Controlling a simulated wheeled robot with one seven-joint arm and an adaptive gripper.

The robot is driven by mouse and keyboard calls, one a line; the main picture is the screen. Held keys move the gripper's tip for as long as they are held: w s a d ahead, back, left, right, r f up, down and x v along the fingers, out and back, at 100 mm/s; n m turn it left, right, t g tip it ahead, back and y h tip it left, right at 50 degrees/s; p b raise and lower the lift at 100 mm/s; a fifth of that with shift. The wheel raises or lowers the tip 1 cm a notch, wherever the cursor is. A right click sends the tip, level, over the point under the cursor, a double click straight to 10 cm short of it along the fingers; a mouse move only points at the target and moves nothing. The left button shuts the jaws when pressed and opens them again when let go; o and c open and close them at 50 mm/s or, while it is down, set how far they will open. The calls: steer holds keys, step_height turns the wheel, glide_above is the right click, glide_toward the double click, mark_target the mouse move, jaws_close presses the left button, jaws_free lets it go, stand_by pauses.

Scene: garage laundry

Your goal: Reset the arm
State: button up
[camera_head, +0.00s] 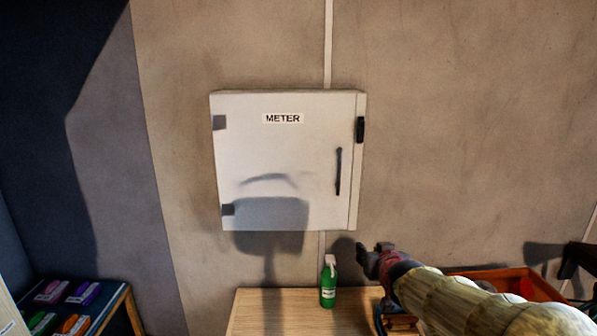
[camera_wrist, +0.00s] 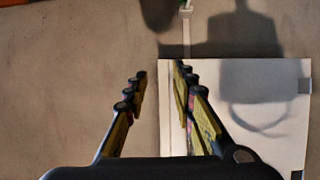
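My gripper (camera_head: 376,262) is in the lower right of the head view, at the end of my arm, which reaches in from the bottom right corner. It is near the wall, below and right of the meter box.
A white meter box (camera_head: 275,155) with a dark handle hangs on the wall, its door shut. Below it, a green bottle (camera_head: 328,284) stands on a wooden table (camera_head: 266,312). A red tray (camera_head: 540,287) lies right, partly behind my arm. Colored items fill a left shelf (camera_head: 112,308).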

steer(key=s+f+g, duration=0.3)
steer(key=s, duration=1.6)
steer(key=s+f+g, duration=0.3)
steer(key=s+g, duration=0.1)
steer(key=s, duration=1.4)
steer(key=shift+s+a, duration=0.4)
steer(key=shift+r, duration=0.1)
